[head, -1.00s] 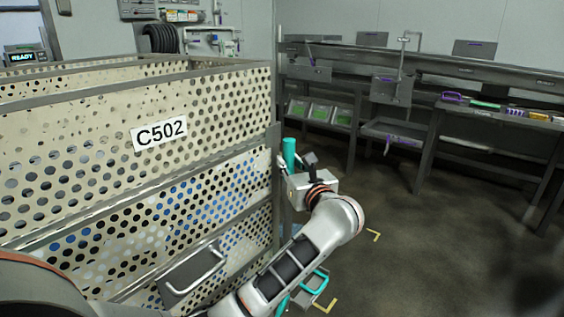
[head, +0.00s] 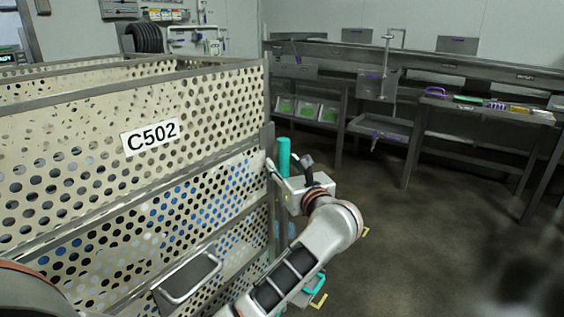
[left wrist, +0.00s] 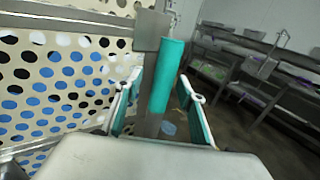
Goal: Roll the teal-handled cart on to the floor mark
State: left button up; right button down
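The cart is a tall perforated cream basket with grey rails (head: 160,183), marked C502, filling the left of the head view. Its upright teal handle (head: 284,157) stands at the near right corner. My left gripper (head: 283,178) is at this handle. In the left wrist view the teal handle (left wrist: 167,78) stands between the two spread fingers (left wrist: 158,108), with gaps showing on both sides. Yellow corner marks of the floor mark (head: 318,300) show on the floor right of the cart, partly hidden by my left arm.
A long grey workbench (head: 450,100) with trays and tools runs along the back right. Dark floor (head: 430,240) between the cart and the bench is clear. A teal-edged low part (head: 316,284) shows beside my forearm. A black coiled hose (head: 144,39) hangs behind the cart.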

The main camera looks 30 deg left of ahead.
pick_arm(q)
jog(key=v, duration=0.5)
jog(key=shift+s+d, duration=0.15)
jog(key=shift+d, duration=0.1)
